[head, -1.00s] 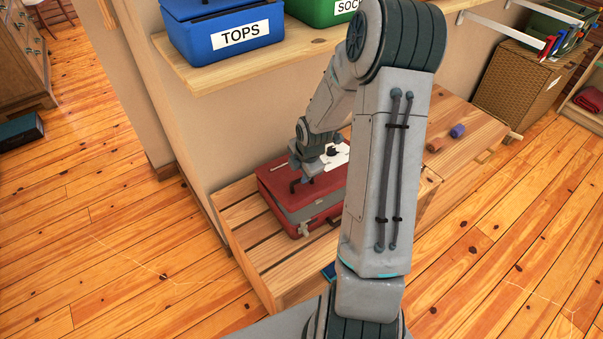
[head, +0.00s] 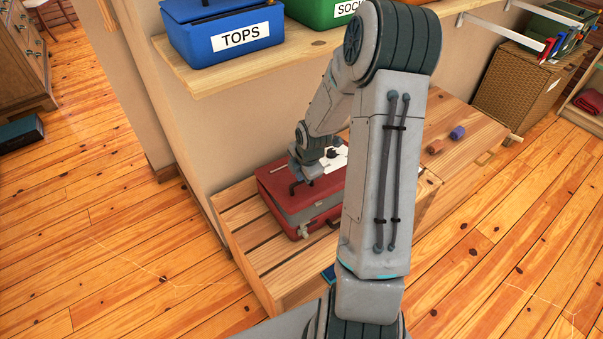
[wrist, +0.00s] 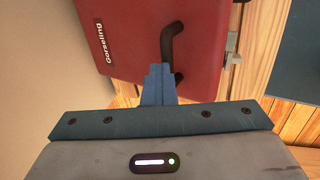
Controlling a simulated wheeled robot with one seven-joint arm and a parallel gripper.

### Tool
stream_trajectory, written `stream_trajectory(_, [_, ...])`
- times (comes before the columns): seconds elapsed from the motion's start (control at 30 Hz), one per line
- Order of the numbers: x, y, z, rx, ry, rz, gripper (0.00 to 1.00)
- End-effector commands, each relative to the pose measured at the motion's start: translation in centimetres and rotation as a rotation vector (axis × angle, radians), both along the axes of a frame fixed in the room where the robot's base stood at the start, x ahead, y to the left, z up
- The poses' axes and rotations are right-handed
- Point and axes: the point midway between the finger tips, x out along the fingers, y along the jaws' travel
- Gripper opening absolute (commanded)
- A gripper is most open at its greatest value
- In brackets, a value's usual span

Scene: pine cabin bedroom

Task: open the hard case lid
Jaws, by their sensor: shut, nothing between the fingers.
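The red hard case (head: 326,216) lies flat on a slatted wooden bench, with a grey band along its side. Its lid looks shut. In the wrist view the red top (wrist: 125,45) carries a "Gorseling" label. A dark curved handle (wrist: 168,45) stands on it, and a grey metal latch (wrist: 232,45) sits at its right edge. My gripper (wrist: 158,70) is shut and empty, its tips close beside the handle; I cannot tell whether they touch. In the head view my gripper (head: 306,174) is over the case, its fingertips hard to make out.
A shelf (head: 220,72) with a blue "TOPS" bin (head: 222,38) and a green bin (head: 318,12) overhangs behind the case. A white sheet (head: 338,157) lies by my wrist. Brown and blue rolls (head: 458,132) lie farther right on the bench.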

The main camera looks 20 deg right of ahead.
Motion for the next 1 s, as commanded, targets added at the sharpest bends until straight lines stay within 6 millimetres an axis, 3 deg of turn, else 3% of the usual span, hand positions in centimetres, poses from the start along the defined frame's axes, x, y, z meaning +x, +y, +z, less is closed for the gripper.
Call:
stream_trajectory(0.97, [0.00,0.01,0.00,0.000,0.000,0.000,0.00])
stream_trajectory(1.0, [0.00,0.01,0.00,0.000,0.000,0.000,0.04])
